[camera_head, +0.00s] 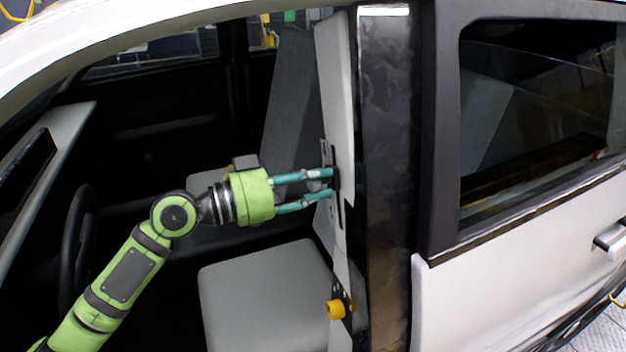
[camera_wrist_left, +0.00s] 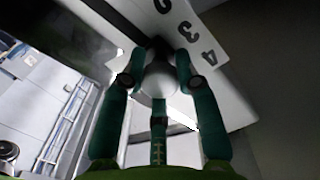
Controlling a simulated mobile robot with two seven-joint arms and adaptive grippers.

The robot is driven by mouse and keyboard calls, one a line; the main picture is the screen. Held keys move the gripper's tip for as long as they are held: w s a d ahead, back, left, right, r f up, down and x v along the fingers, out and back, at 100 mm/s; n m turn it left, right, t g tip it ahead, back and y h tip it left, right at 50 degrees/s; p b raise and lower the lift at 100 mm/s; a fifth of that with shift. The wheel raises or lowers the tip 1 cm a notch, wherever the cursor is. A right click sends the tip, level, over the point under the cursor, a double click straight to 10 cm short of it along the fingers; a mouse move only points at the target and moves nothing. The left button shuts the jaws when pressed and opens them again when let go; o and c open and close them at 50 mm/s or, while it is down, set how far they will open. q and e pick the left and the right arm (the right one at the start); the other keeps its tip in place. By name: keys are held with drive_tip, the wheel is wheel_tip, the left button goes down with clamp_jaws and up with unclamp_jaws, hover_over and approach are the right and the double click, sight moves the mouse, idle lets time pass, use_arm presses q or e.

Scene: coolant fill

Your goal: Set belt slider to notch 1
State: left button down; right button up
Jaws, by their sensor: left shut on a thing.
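The belt slider is on the light inner trim of the door pillar (camera_head: 338,90), over a dark vertical slot (camera_head: 339,214). My left gripper (camera_head: 332,183) reaches in from the left, its teal fingers above and below the slider. In the left wrist view, my left gripper (camera_wrist_left: 160,62) is shut on the slider's pale rounded knob (camera_wrist_left: 159,80). A white scale plate (camera_wrist_left: 205,38) beside it shows a 3, a 4 and a partly cut-off numeral. I cannot tell which notch the slider is at. My right gripper is not in view.
A grey seat (camera_head: 265,290) lies below my left arm. A yellow knob (camera_head: 336,309) sticks out low on the pillar. A dark pillar edge (camera_head: 385,180) and the white rear door (camera_head: 520,285) stand to the right. A steering wheel (camera_head: 78,240) is at the left.

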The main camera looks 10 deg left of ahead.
use_arm(q)
drive_tip(key=f+b, duration=0.2)
drive_tip(key=s+d+f+b, duration=0.1)
drive_tip(key=f+b, duration=0.1)
drive_tip(key=f, duration=0.1)
drive_tip(key=s+f+b, duration=0.1)
drive_tip(key=f+b, duration=0.1)
drive_tip(key=b, duration=0.1)
drive_tip(key=shift+d+f, duration=0.15)
drive_tip(key=shift+f, duration=0.05)
drive_tip(key=shift+s+d+f+b, duration=0.1)
drive_tip(key=shift+d+f+b, duration=0.05)
drive_tip(key=shift+f+b, duration=0.2)
drive_tip(key=c, duration=0.9)
unclamp_jaws()
drive_tip(key=shift+r, duration=0.1)
